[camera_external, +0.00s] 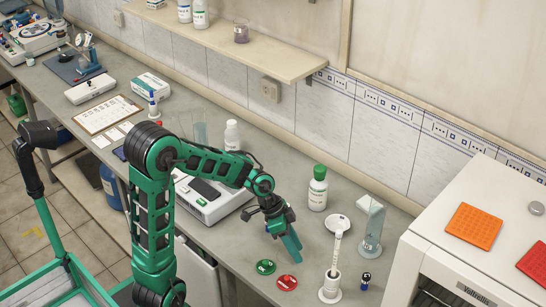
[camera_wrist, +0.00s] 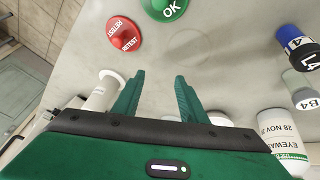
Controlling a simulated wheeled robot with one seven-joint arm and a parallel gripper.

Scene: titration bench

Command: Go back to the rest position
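My gripper (camera_external: 287,243) hangs over the bench (camera_external: 235,255) with its green fingers pointing down, at the end of my bent arm. In the wrist view my gripper (camera_wrist: 160,88) has its two fingers apart with nothing held between them. A green OK disc (camera_external: 265,267) and a red RETEST disc (camera_external: 287,282) lie on the bench near the fingers. In the wrist view the green disc (camera_wrist: 164,8) and the red disc (camera_wrist: 124,34) show beyond the fingertips. The gripper's height above the bench is hard to judge.
A white cabinet (camera_external: 490,230) is right; a shelf (camera_external: 225,38) runs above.

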